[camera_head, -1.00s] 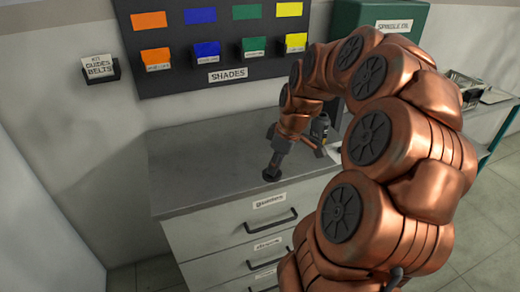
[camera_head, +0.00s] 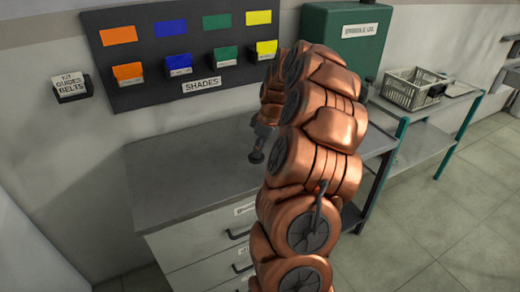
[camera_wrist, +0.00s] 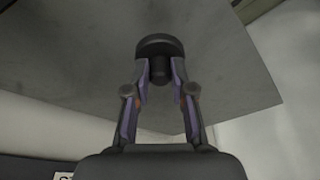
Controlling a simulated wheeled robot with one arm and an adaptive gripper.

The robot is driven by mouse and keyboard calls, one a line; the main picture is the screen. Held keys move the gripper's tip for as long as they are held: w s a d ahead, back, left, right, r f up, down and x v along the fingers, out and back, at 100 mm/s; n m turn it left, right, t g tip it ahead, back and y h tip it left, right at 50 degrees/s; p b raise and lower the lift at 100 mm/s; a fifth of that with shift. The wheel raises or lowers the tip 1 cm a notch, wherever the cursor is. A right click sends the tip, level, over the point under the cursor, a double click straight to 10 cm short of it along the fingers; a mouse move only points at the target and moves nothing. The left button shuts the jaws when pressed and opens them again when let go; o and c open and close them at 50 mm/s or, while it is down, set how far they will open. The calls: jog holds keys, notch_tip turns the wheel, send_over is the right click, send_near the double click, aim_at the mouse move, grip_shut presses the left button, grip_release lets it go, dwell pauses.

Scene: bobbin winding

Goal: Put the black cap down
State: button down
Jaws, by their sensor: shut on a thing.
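The black cap (camera_wrist: 160,45) is a dark round disc with a short stem. My gripper (camera_wrist: 159,78) is shut on the stem, with the disc out past the fingertips. In the head view the cap (camera_head: 256,157) shows over the grey top of the drawer cabinet (camera_head: 180,180), below my gripper (camera_head: 262,142). I cannot tell whether a gap lies between the cap and the top. My arm hides the right part of the cabinet top.
A dark board (camera_head: 140,92) with coloured bins labelled "SHADES" hangs behind the cabinet. A green box (camera_head: 345,45) stands at the back right. A wire basket (camera_head: 413,90) sits on a shelf table at the right. The left part of the cabinet top is clear.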

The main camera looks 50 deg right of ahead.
jog(key=shift+w+d+f+p, duration=0.1)
jog(key=shift+w+d+p, duration=0.15)
jog(key=shift+w+d, duration=0.3)
jog(key=shift+w+d+p, duration=0.2)
jog(key=shift+w+d, duration=0.1)
jog(key=shift+d, duration=0.3)
notch_tip(320, 180, down, 3)
jog(key=shift+f+p, duration=0.15)
jog(key=shift+p, duration=0.85)
jog(key=shift+f, duration=0.15)
jog(key=shift+f+b, duration=0.15)
jog(key=shift+b, duration=0.2)
jog(key=c, duration=1)
grip_release()
jog(key=shift+r+p, duration=0.3)
jog(key=shift+p, duration=0.05)
jog(key=b+v, duration=0.3)
jog(key=v, duration=0.9)
jog(key=shift+b, duration=0.4)
